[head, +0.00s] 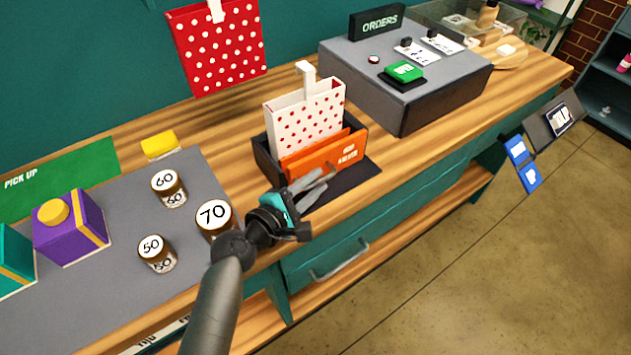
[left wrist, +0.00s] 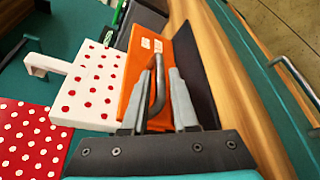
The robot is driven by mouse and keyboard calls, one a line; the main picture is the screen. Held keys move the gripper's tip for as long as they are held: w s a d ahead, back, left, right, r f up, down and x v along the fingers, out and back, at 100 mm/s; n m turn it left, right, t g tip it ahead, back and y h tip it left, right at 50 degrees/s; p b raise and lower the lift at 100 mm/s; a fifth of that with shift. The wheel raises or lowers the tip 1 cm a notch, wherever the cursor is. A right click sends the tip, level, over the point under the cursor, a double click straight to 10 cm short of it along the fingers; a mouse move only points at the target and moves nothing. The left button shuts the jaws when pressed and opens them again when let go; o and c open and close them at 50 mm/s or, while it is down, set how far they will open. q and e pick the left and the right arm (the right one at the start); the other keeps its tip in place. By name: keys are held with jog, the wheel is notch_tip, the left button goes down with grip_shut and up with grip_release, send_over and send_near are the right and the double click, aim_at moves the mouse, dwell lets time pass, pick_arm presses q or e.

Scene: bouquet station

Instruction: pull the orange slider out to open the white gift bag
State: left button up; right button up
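The white gift bag with red dots (head: 305,125) stands in a dark holder (head: 267,160) on the counter; it also shows in the left wrist view (left wrist: 95,85). The orange slider (head: 345,149) stands at the bag's front and right side, with white lettering. In the left wrist view the slider (left wrist: 140,62) has a grey bar handle (left wrist: 158,85). My left gripper (head: 328,180) is just in front of the slider. Its fingers (left wrist: 160,78) are apart, with the handle showing between them; I cannot tell whether either finger touches it. My right gripper is not in view.
Jars numbered 50 (head: 156,253), 60 (head: 168,188) and 70 (head: 215,218) stand left of my arm. A grey block (head: 445,95) with a green button is at the right. A red dotted bag (head: 215,45) hangs behind. A drawer handle (head: 340,262) projects below the counter.

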pick_arm(q)
jog(key=shift+w+d, duration=0.15)
jog(key=shift+w, duration=0.05)
jog(key=shift+c, duration=0.4)
grip_shut()
jog(key=shift+f, duration=0.15)
dwell(0.9)
